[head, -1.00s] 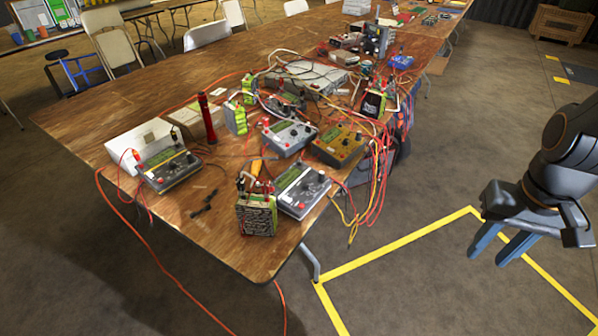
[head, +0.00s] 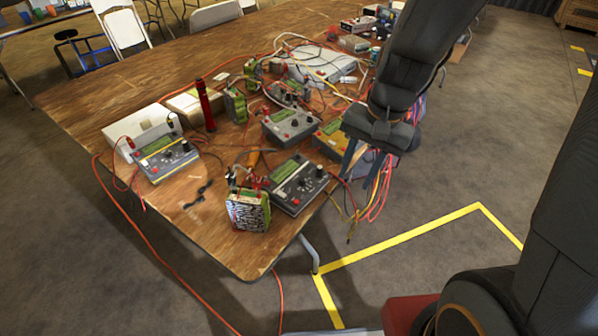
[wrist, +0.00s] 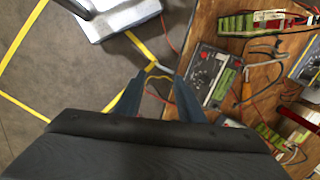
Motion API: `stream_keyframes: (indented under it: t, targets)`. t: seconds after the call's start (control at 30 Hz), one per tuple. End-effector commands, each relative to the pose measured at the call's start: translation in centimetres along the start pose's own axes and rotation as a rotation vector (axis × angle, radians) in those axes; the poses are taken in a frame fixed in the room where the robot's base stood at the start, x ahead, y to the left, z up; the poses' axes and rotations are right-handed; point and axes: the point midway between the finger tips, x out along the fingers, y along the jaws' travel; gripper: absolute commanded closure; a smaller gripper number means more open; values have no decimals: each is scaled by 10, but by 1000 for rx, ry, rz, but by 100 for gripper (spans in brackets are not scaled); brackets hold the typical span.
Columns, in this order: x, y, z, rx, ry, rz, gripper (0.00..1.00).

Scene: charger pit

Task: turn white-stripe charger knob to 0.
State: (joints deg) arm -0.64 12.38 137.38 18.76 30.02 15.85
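The charger (head: 298,185) near the table's front corner appears to have a pale stripe between its green screen and its dark knob (head: 320,173); the stripe is small and its knob setting is unreadable. A grey charger also shows in the wrist view (wrist: 214,75), right of the fingers. My gripper (head: 362,163) is open and empty, fingers pointing down, at the table's right edge, right of the pale-striped charger and apart from it. It also shows in the wrist view (wrist: 158,98).
Another grey charger (head: 290,126) stands behind, and a yellow-striped one (head: 167,156) at left. A green battery pack (head: 247,210) stands close beside the pale-striped charger. Red and yellow cables (head: 375,195) hang off the table's right edge. A red stick-like object (head: 206,104) stands upright.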

Motion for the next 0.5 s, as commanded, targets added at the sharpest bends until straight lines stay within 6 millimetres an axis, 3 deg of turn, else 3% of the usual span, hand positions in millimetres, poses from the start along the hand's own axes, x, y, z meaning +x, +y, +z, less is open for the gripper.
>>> stream_keyframes:
  t: [0.1, 0.23, 0.33, 0.5]
  targets:
    - [19, -42, -18, 313, -71, -73, 65]
    - [34, -79, -34, 582, -139, -134, 65]
    - [41, -96, -42, 712, -175, -161, 65]
    - [52, -107, -45, 781, -196, -175, 65]
